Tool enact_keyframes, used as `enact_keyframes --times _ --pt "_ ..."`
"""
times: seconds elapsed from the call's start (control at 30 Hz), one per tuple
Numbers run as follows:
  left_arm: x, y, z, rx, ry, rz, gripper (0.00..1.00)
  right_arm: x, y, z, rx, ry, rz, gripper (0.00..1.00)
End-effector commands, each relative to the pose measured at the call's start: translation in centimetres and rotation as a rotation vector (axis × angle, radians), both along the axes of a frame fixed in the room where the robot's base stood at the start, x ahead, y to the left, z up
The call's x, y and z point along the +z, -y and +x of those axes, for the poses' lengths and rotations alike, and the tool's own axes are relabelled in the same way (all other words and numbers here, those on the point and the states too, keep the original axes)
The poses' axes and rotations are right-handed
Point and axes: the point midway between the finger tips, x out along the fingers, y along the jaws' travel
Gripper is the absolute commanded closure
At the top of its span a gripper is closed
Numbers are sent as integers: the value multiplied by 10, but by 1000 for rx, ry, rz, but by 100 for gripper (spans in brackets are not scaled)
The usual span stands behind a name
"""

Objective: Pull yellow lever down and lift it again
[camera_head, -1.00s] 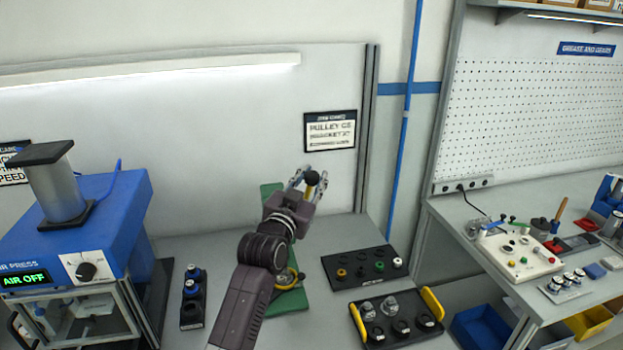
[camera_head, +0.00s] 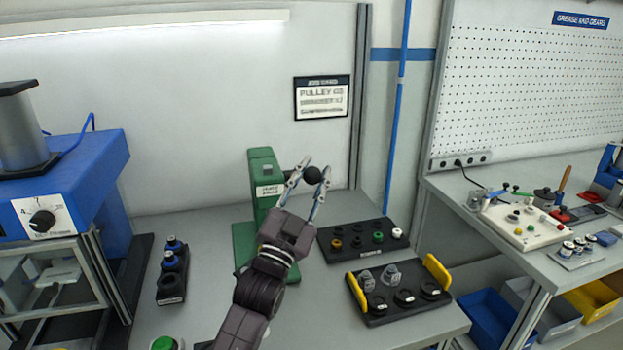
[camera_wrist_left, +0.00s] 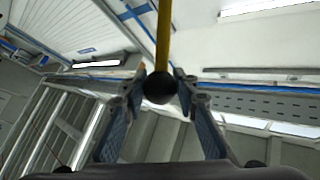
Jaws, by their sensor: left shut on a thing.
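The lever shows in the left wrist view as a yellow rod (camera_wrist_left: 163,40) ending in a black ball knob (camera_wrist_left: 160,88). The knob also shows in the head view (camera_head: 312,175); the yellow rod is hidden there. My left gripper (camera_head: 316,168) is shut on the knob, with one fingertip on each side of it. In the left wrist view the gripper (camera_wrist_left: 160,84) has its fingers at the knob and the base of the visible rod. The green press (camera_head: 264,172) stands just left of and behind the gripper; my arm covers part of its base. My right gripper is not in view.
A black tray with coloured pieces (camera_head: 340,257) and a black tray with yellow handles (camera_head: 437,273) lie right of my arm. The blue air press (camera_head: 85,175) and a bottle rack (camera_head: 172,290) stand left. A second bench (camera_head: 520,262) is at right.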

Motion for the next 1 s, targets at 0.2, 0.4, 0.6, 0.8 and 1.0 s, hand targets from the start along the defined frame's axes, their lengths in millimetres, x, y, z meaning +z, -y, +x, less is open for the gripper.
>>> enact_keyframes --times 0.2,0.4,0.6,0.8,1.0 --pt "-11 1 -3 1 28 13 100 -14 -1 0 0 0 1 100" --pt "-11 2 -4 0 35 15 100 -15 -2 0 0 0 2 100" --pt "-11 2 -4 1 35 15 100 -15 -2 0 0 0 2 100" --pt "-11 1 -4 1 35 15 60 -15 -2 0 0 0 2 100" --pt "-10 1 -4 0 36 14 55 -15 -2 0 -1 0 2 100"
